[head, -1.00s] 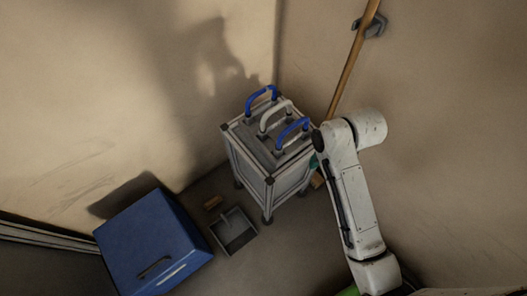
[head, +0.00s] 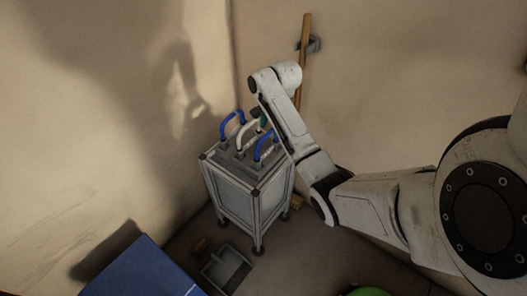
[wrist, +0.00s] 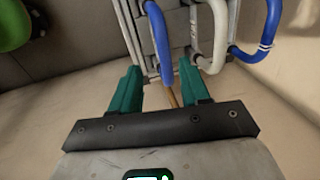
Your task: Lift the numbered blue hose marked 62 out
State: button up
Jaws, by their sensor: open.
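Two blue hoses stand as arches in a light grey cart, with a white hose (head: 246,131) between them. The left blue hose (head: 231,122) is farther from my arm, and the right blue hose (head: 264,147) is nearer. No number is readable. In the wrist view one blue hose (wrist: 157,40) appears between the fingertips of my open gripper (wrist: 158,68). I cannot tell whether it is between them in depth. The white hose (wrist: 217,45) is to its right, then the other blue hose (wrist: 268,40), which bears white bands. In the head view my gripper is mostly hidden behind my arm.
The cart (head: 235,205) stands near the wall corner. A wooden pole (head: 304,45) leans on a wall hook behind it. A dustpan (head: 228,268) and a blue box (head: 140,272) are on the floor in front. A green object (head: 368,291) is at the bottom edge.

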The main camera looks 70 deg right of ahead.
aim_at(267, 134)
jog(key=shift+w+d+f, duration=0.2)
jog(key=shift+w+f, duration=0.1)
jog(key=shift+f, duration=0.75)
jog(key=shift+w+d+f, duration=0.15)
jog(key=shift+w+f, duration=0.1)
jog(key=shift+f, duration=0.8)
jog(key=shift+w+d+f, duration=0.2)
jog(key=shift+w+f, duration=0.1)
jog(key=shift+f, duration=0.75)
jog(key=shift+c, duration=0.2)
grip_shut()
